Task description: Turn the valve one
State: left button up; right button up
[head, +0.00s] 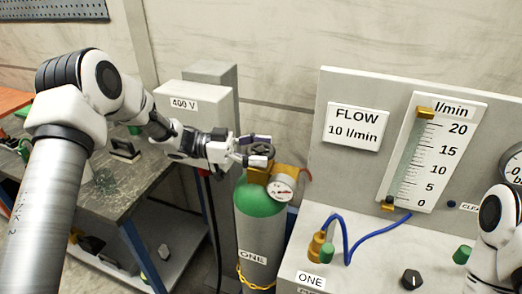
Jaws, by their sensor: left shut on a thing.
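A grey gas cylinder (258,230) with a green shoulder and the label ONE stands upright in the middle. On its top is a dark valve handwheel (262,149), with a brass regulator and a round gauge (284,187) just to the right of it. My left gripper (258,151) reaches in from the left and is shut on the handwheel, its fingers at the wheel's rim and partly covering it. My right arm shows at the lower right edge; its gripper is out of view.
A panel to the right bears a FLOW 10 l/min sign (355,127) and a flow scale (432,150). A blue hose (347,245), a black knob (411,279) and green caps sit on the bench below. A 400 V box (190,103) stands behind my left gripper.

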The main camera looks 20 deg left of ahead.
pick_arm(q)
jog(key=shift+r+m+g+b, duration=0.1)
jog(key=shift+m+g+b, duration=0.25)
jog(key=shift+m+g, duration=1.2)
jog(key=shift+n+g, duration=0.25)
jog(key=shift+g, duration=0.3)
jog(key=o, duration=1.2)
jog(key=shift+c, duration=0.2)
jog(key=a, duration=1.2)
jog(key=shift+w, duration=0.35)
